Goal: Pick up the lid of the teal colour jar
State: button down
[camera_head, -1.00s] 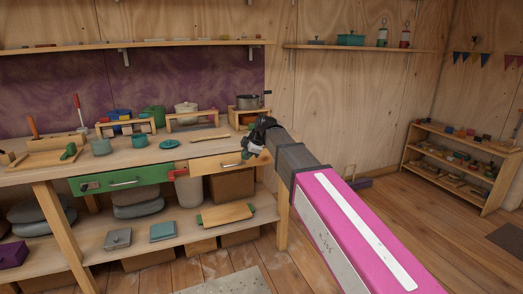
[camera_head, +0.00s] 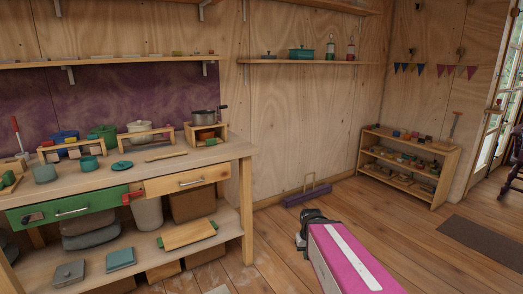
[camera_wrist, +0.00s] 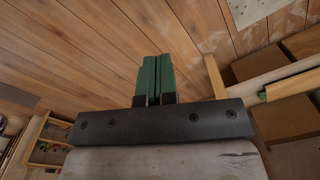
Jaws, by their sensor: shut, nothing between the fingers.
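A small teal jar (camera_head: 88,164) stands on the workbench top, left of the middle. A flat round teal lid (camera_head: 122,167) lies on the bench top just to its right, apart from it. A duller grey-green jar (camera_head: 45,174) stands to the left. My gripper (camera_head: 300,241) is low over the floor, right of the bench and well away from the jar and lid. In the wrist view its green fingers (camera_wrist: 155,75) are together with nothing between them, with floorboards beyond. The jar and lid are not in the wrist view.
The wooden bench (camera_head: 215,155) has a green drawer (camera_head: 80,203) and a lower shelf with boxes. Small wooden racks, pots and a saucepan (camera_head: 206,116) stand behind the jars. A low shelf unit (camera_head: 405,165) is at the right wall. The floor between is mostly clear.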

aim_at(122, 163)
jog(key=j+u, duration=0.1)
jog(key=u, duration=0.3)
jog(key=j+u, duration=0.1)
jog(key=u, duration=0.25)
jog(key=j+u, duration=0.1)
jog(key=u, duration=0.3)
jog(key=i+u, duration=0.1)
jog(key=u, duration=0.3)
